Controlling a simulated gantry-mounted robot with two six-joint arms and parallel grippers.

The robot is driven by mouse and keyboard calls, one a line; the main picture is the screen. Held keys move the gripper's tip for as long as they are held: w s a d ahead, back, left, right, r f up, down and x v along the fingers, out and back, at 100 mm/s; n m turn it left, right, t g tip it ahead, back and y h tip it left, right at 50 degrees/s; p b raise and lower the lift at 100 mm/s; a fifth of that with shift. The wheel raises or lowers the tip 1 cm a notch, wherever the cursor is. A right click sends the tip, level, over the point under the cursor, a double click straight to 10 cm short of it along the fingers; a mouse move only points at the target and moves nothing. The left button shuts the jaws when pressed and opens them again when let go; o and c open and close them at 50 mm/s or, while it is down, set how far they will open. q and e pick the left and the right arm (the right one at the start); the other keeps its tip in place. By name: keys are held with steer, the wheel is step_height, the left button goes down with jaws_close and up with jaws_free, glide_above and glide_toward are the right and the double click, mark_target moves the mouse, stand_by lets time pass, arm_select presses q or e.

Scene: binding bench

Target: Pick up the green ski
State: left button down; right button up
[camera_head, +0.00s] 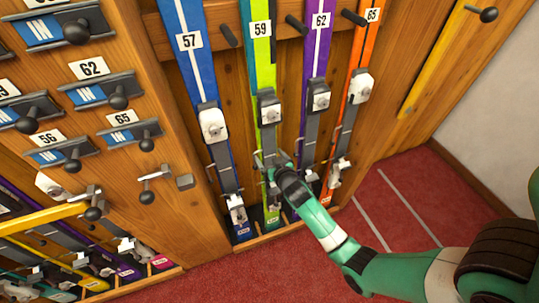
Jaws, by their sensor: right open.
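The green ski (263,72) stands upright in the wooden rack, with a white 59 label, a blue stripe and a grey-and-white binding. It is between the blue ski 57 (191,62) and the purple ski 62 (315,62). My right gripper (267,162) comes in from the lower right, open, in front of the green ski just below its front binding piece. It hides part of the ski there. I cannot tell whether the fingers touch the ski. My left gripper is not in view.
An orange ski 65 (360,60) stands at the right end of the row. Dark pegs (296,25) stick out between the skis. A wooden panel with numbered levers (118,90) is at left, above more skis (70,258). Red floor (390,205) is open at right.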

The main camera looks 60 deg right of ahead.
mark_target(269, 143)
jaws_close()
steer(key=shift+r, duration=0.2)
stand_by(0.4)
steer(key=shift+s+a+r+p, duration=0.2)
steer(key=shift+r+p, duration=0.2)
steer(key=shift+r, duration=0.15)
step_height(269, 143, up, 6)
steer(key=shift+f+p, duration=0.15)
steer(key=shift+p, duration=0.85)
steer(key=shift+s+a, duration=0.1)
steer(key=s+a+p, duration=0.1)
steer(key=s+a, duration=1.2)
steer(key=s, duration=0.1)
steer(key=shift+a, duration=0.15)
